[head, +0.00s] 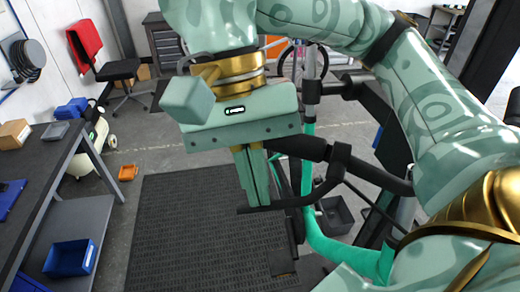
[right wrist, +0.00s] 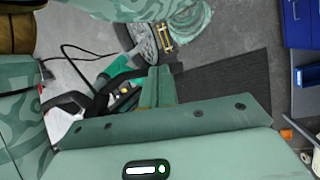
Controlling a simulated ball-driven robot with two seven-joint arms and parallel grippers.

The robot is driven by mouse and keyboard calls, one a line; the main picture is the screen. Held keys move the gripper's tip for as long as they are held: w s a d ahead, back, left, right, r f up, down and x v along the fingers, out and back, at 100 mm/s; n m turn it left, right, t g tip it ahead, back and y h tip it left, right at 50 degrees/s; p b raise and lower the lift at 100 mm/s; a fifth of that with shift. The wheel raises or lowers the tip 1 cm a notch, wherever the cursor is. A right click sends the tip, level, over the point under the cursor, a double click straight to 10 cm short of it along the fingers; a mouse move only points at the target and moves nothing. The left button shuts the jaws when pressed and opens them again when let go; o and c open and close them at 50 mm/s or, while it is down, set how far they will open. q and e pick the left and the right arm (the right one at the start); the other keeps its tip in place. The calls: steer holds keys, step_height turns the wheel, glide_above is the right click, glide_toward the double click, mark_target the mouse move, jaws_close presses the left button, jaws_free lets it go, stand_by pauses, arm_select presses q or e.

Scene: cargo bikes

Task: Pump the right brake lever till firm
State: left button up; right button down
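The right brake lever (head: 300,202) is a thin black bar in the head view. It curves down from the black handlebar grip (head: 300,148) of the teal cargo bike (head: 318,240) and runs left. My right gripper (head: 257,203) points down in front of the grip, its two fingers close together with no clear gap. Its tips are at the free end of the lever; whether they touch it I cannot tell. In the right wrist view the fingers (right wrist: 157,72) also look closed, with nothing visible between them. My left gripper is out of view.
A dark workbench (head: 50,155) stands at the left, with a blue bin (head: 70,258) on its lower shelf. A red and black chair (head: 110,65) is behind. A black mat (head: 180,230) covers the floor below, with clear room left of the bike.

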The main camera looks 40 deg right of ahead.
stand_by(0.4)
steer(key=shift+w+d+r+p, duration=0.25)
steer(key=shift+w+d+p, duration=0.2)
steer(key=shift+d+p, duration=0.15)
steer(key=p+v, duration=0.2)
steer(key=v, duration=1.4)
steer(key=shift+r+p, duration=0.2)
steer(key=shift+p, duration=0.1)
stand_by(0.7)
